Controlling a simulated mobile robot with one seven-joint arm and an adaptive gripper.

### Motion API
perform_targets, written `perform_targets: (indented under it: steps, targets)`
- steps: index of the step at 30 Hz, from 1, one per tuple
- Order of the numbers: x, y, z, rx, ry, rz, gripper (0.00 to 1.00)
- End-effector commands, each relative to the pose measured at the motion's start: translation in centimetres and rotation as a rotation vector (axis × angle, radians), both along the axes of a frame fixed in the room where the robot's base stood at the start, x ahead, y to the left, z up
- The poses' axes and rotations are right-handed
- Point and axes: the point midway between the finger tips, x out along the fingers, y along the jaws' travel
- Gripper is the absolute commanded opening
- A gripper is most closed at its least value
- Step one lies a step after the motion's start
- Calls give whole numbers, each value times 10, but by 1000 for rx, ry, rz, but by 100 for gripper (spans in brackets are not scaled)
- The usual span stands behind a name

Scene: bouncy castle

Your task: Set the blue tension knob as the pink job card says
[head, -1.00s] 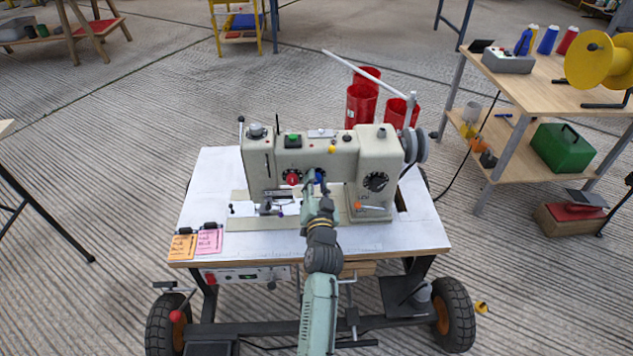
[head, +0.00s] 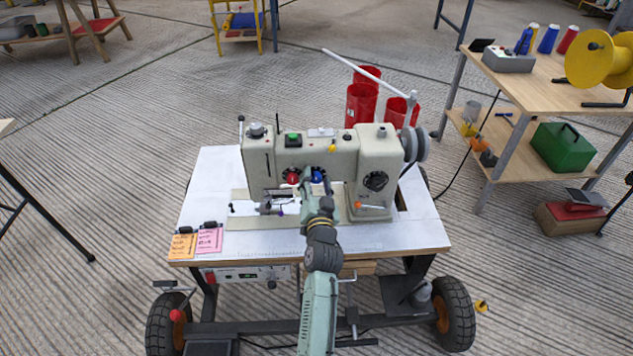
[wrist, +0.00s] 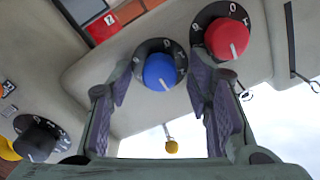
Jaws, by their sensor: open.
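The blue tension knob (head: 318,175) is on the front of the beige sewing machine, right of the red knob (head: 293,177). In the wrist view, the blue knob (wrist: 159,71) has a black lettered dial, and its white mark points down and slightly right. My gripper (head: 315,186) is open in front of it. In the wrist view, the fingers of my gripper (wrist: 160,88) stand either side of the blue knob, the right one close to the red knob (wrist: 227,39). Contact cannot be told. The pink job card (head: 209,240) lies at the table's front left; its writing is too small to read.
An orange card (head: 182,246) lies left of the pink one. The sewing machine (head: 300,158) has a black dial (head: 375,181) at its right. It stands on a wheeled white table (head: 410,236). A wooden shelf bench (head: 540,95) stands at right.

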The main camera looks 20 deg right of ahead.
Motion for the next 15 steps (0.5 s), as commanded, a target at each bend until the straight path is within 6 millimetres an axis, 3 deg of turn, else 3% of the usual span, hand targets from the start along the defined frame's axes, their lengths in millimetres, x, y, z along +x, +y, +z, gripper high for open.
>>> perform_targets:
  steps: [5,15]
  targets:
    - [-12,3,-1,1,3,-1,46]
    - [-63,18,-1,0,1,0,46]
